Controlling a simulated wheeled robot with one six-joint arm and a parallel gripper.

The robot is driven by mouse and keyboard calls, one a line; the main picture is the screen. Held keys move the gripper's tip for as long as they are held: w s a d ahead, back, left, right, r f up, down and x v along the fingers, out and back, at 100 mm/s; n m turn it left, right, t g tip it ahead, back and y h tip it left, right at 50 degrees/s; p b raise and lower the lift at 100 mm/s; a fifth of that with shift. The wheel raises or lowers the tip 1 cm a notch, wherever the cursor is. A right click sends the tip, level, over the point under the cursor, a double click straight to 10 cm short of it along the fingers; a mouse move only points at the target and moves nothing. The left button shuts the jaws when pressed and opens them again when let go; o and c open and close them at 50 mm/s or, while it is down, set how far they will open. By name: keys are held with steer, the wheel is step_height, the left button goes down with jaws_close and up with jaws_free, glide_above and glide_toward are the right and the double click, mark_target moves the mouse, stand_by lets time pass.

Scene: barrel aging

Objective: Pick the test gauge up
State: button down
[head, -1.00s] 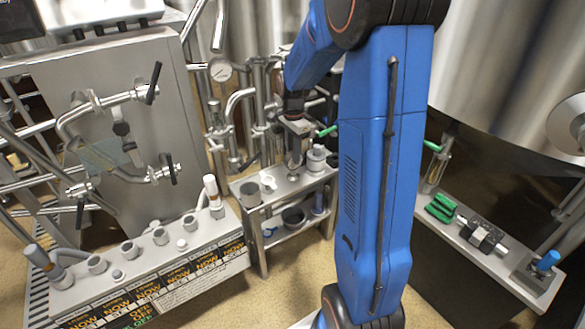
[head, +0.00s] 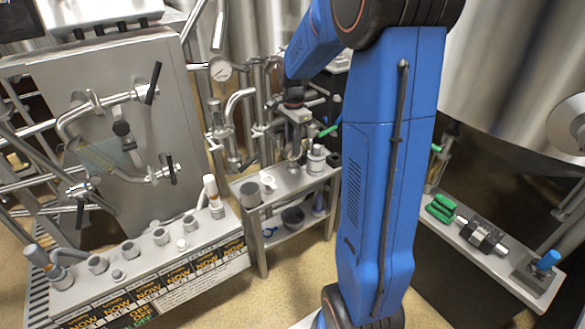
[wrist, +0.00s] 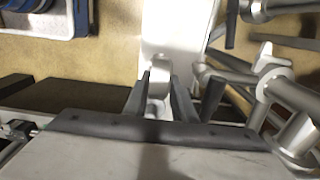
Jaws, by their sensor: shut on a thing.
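My gripper (head: 296,150) is small in the head view, just over the back of a small metal shelf stand (head: 252,220). In the wrist view my gripper (wrist: 159,103) has its two dark fingers closed around a small, shiny, rounded metal piece (wrist: 158,78). This piece is likely the test gauge, but its face is hidden and I cannot tell for sure. Whether it is clear of the shelf cannot be told.
Grey cups and a white funnel-like piece (head: 268,182) stand on the shelf close to the gripper. Pipes (head: 240,105) rise right behind it. A labelled bench (head: 150,270) is at left. A right-hand bench holds a green block (head: 441,208). Floor shows between.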

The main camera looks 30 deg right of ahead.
steer(key=shift+r, duration=2.6)
